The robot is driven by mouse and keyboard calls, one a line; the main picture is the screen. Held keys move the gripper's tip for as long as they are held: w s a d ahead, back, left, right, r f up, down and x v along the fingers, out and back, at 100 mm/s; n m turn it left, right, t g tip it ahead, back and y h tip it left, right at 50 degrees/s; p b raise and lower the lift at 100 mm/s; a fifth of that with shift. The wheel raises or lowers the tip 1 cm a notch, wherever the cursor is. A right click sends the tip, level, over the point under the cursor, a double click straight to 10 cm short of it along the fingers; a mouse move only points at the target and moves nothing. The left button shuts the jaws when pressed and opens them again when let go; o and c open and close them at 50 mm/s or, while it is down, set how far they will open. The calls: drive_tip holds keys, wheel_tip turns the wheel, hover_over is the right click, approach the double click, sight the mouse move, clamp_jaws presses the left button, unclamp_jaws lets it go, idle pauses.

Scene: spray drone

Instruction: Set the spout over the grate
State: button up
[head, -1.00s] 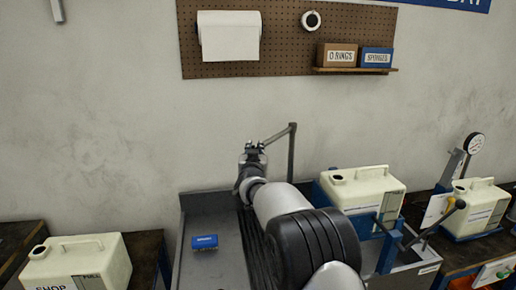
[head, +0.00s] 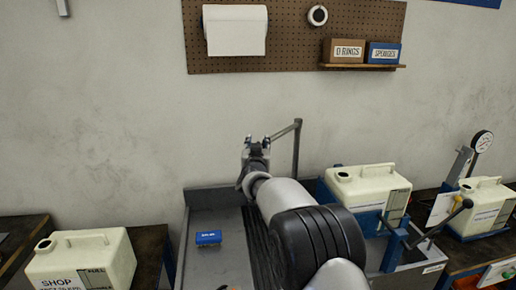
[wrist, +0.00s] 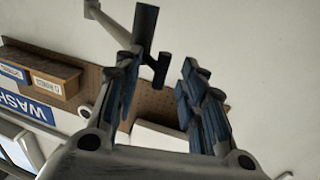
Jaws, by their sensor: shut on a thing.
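The spout (head: 296,150) is a grey bent pipe at the back of the sink, with an upright post and an arm sloping down left. My gripper (head: 257,140) is at the free end of that arm, shut on it. In the wrist view, the dark pipe (wrist: 146,24) and a short nub lie at the fingertips of my gripper (wrist: 158,75), and the finger pads stand apart around it. The grate (head: 252,235) is a strip of dark slats in the sink floor, partly hidden by my arm. I cannot tell exactly what lies under the spout's outlet.
A blue sponge (head: 209,238) lies in the grey sink (head: 215,197), left of the grate. Cream jugs stand at left (head: 82,262), right of the sink (head: 368,183) and far right (head: 482,205).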

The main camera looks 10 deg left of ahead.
drive_tip(key=s+d, duration=0.1)
drive_tip(key=s, duration=1.1)
drive_tip(key=shift+d, duration=0.25)
